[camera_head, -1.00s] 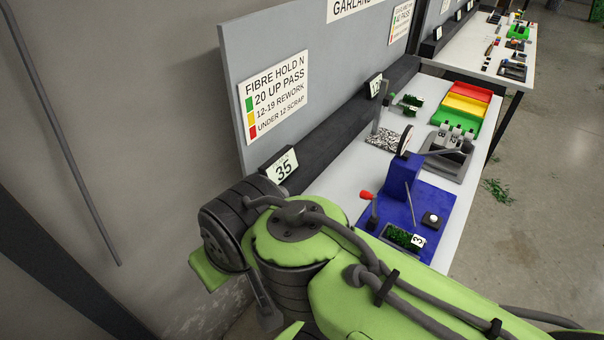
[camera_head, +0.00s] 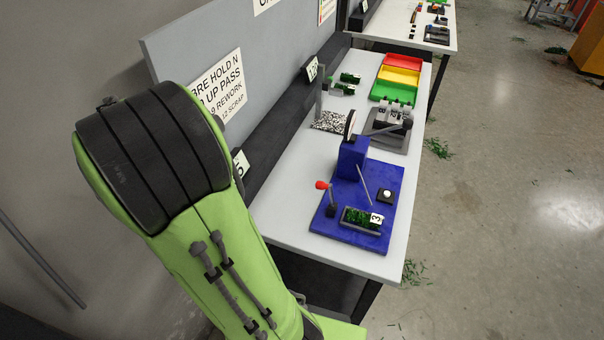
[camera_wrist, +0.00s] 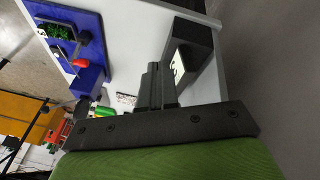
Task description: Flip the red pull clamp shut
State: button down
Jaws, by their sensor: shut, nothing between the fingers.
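The red pull clamp has a red knob (camera_head: 321,185) on a thin grey lever that stands up, leaning slightly left, from a dark base. In the wrist view the red knob (camera_wrist: 80,63) shows left of my gripper (camera_wrist: 157,68). My gripper is shut and empty, apart from the clamp, over the bench by the dark rear ledge. The head view does not show the fingers.
A dark ledge (camera_head: 283,130) and grey panel run along the bench's left side. Red, yellow and green trays (camera_head: 398,76) lie farther back. The bench's front left (camera_head: 280,225) is bare.

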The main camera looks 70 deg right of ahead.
jog(key=s+d+f+m+g+p, duration=0.1)
jog(key=s+d+f+m+g, duration=0.1)
jog(key=d, duration=0.4)
jog(key=s+d+f+m+g+p, duration=0.1)
jog(key=s+d+f+m+g, duration=0.1)
jog(key=d, duration=0.5)
jog(key=s+m+g, duration=0.1)
jog(key=s+m, duration=0.1)
jog(key=s, duration=0.1)
jog(key=shift+f+h, duration=0.25)
jog(key=shift+h, duration=0.05)
jog(key=shift+s+f, duration=0.1)
jog(key=s+d+f+p, duration=0.1)
jog(key=s+d+f, duration=0.2)
jog(key=s+f, duration=0.4)
jog(key=shift+s, duration=1.1)
jog(key=shift+d+r, duration=0.1)
